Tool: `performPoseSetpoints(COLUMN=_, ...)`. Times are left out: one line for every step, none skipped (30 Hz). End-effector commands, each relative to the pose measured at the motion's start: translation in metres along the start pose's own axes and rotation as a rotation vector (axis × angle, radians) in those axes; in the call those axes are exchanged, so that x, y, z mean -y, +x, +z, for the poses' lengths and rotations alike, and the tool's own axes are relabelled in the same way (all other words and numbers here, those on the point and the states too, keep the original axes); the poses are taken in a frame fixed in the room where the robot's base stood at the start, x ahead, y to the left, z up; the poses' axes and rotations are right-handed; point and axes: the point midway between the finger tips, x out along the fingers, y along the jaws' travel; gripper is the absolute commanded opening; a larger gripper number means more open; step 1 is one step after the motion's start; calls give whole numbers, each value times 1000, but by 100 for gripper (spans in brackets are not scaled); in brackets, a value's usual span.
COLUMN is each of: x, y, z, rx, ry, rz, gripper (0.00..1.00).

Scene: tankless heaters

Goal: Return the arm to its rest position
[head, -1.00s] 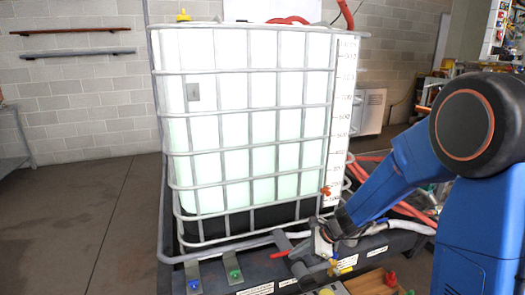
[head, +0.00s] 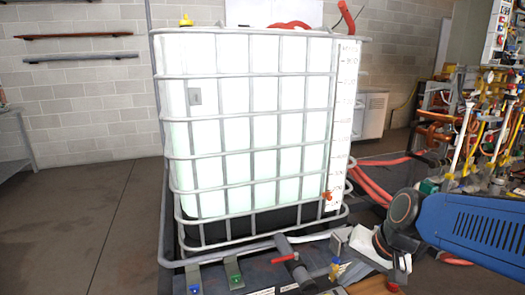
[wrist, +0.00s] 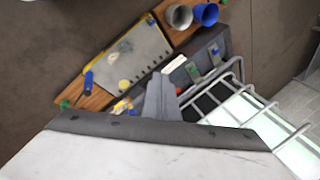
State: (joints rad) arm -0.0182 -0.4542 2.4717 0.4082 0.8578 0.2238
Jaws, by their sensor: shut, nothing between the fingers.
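My gripper (wrist: 162,102) shows in the wrist view as dark grey fingers, closed together and empty. They point up the picture above the bench front. In the head view my blue arm (head: 475,232) reaches in from the right edge. Its wrist (head: 398,232) is low at the right, beside the tank's lower right corner. The fingers cannot be made out clearly there. The white caged tank (head: 250,130) stands upright behind and left of the wrist.
The wrist view shows a wooden shelf with a grey tray (wrist: 150,44), a white cup (wrist: 179,16) and a blue cup (wrist: 206,13). Red hoses (head: 372,185) and crowded pipework (head: 490,130) stand at the right of the head view. Open floor (head: 70,220) lies left.

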Motion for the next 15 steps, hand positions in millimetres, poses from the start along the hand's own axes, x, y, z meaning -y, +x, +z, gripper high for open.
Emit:
performPoseSetpoints(x=-8, y=-10, z=6, rx=-23, ry=-54, rz=18, gripper=0)
performPoseSetpoints(x=-13, y=-15, z=10, rx=-35, ry=-85, rz=31, gripper=0)
performPoseSetpoints(x=-20, y=-21, z=14, rx=-50, ry=-129, rz=50, gripper=0)
performPoseSetpoints(x=-26, y=-26, z=17, rx=-60, ry=-159, rz=65, gripper=0)
performPoseSetpoints(x=-31, y=-30, z=20, rx=-71, ry=-191, rz=81, gripper=0)
performPoseSetpoints(x=-39, y=-36, z=25, rx=-87, ry=-231, rz=102, gripper=0)
performPoseSetpoints(x=-45, y=-41, z=27, rx=-97, ry=-261, rz=119, gripper=0)
performPoseSetpoints(x=-50, y=-45, z=30, rx=-107, ry=-290, rz=135, gripper=0)
performPoseSetpoints(x=-57, y=-51, z=34, rx=-121, ry=-326, rz=156, gripper=0)
performPoseSetpoints(x=-62, y=-54, z=36, rx=-130, ry=-351, rz=172, gripper=0)
performPoseSetpoints(x=-67, y=-58, z=38, rx=-139, ry=-374, rz=187, gripper=0)
performPoseSetpoints(x=-73, y=-62, z=41, rx=-149, ry=-402, rz=207, gripper=0)
performPoseSetpoints(x=-77, y=-65, z=43, rx=-156, ry=-420, rz=219, gripper=0)
performPoseSetpoints(x=-80, y=-68, z=44, rx=-161, ry=-436, rz=232, gripper=0)
performPoseSetpoints(x=-84, y=-70, z=46, rx=-168, ry=-455, rz=245, gripper=0)
